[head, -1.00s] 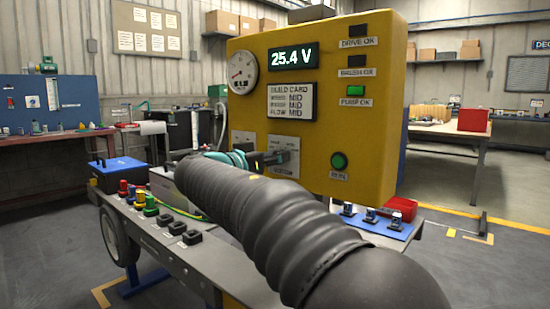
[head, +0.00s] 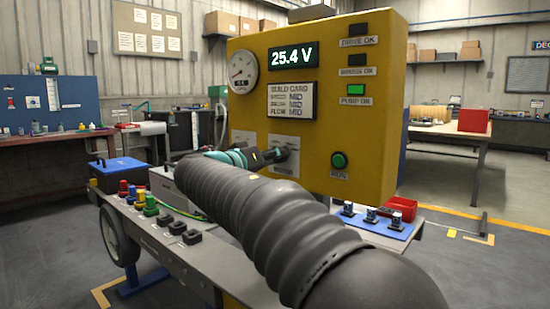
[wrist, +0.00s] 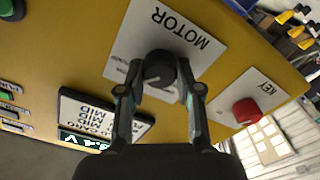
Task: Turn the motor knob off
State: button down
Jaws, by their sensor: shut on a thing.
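The motor knob (wrist: 159,69) is a round black knob on a pale plate (wrist: 205,45) lettered MOTOR, seen upside down in the wrist view. My gripper (wrist: 160,85) has a finger on each side of the knob and is shut on it. In the head view, my gripper (head: 275,156) reaches the plate low on the yellow panel (head: 375,120), and my arm hides part of that area. I cannot tell which mark the knob points to.
A red key switch (wrist: 245,111) sits on the KEY plate beside the motor plate. A green RUN button (head: 339,160) is at the lower right of the panel. The display (head: 293,57) reads 25.4 V, and the PUMP OK lamp (head: 356,90) is lit green.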

jog(key=n+p, duration=0.3)
jog(key=n, duration=0.7)
jog(key=n+p, duration=0.4)
jog(key=n, duration=0.7)
jog(key=shift+f+n, duration=0.2)
jog(key=shift+n, duration=0.1)
dwell(0.4)
jog(key=c, duration=0.8)
grip_release()
jog(key=shift+o, duration=0.2)
jog(key=shift+a, duration=0.1)
jog(key=v, duration=1.2)
